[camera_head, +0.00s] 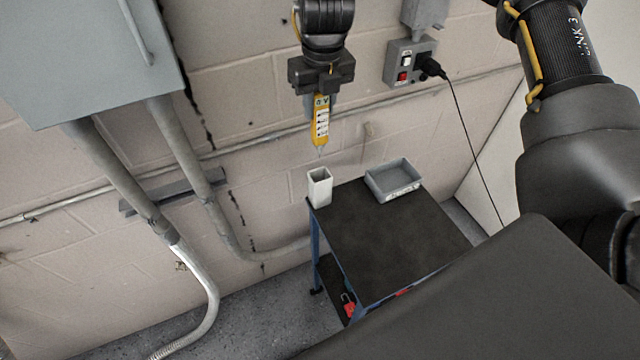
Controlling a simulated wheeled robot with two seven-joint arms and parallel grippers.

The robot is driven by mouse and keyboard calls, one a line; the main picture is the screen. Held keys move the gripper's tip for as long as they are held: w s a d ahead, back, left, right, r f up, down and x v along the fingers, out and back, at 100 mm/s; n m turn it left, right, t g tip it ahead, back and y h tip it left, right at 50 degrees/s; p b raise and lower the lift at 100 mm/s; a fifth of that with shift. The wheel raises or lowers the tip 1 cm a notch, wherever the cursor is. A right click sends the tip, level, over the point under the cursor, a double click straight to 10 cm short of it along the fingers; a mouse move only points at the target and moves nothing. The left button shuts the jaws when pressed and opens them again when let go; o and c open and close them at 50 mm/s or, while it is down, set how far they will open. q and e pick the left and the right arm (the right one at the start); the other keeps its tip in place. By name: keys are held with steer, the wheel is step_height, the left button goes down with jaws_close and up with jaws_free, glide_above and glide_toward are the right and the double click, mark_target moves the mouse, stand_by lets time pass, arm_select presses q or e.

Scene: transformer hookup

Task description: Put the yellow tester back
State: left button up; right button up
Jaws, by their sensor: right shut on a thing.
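The yellow tester (320,127) hangs upright, tip down, in my right gripper (321,97), which is shut on its upper end. The tester's tip is above a white open-topped square holder (319,187) and apart from it. The holder stands at the back left corner of a cart's dark top (385,235). My left gripper is not in view.
A grey tray (394,179) sits at the back of the cart top, right of the holder. A wall box (410,63) has switches and a plugged-in black cable (470,135). A grey cabinet (85,50) and conduits (190,165) are at left. A red item (348,304) lies on the lower shelf.

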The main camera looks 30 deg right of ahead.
mark_target(320, 147)
step_height(320, 147, down, 12)
steer(key=shift+d+r+p, duration=0.1)
steer(key=shift+p, duration=1.1)
steer(key=shift+f, duration=0.85)
step_height(320, 147, down, 3)
steer(key=shift+f+p, duration=0.2)
steer(key=shift+p, duration=0.3)
steer(key=o, duration=1)
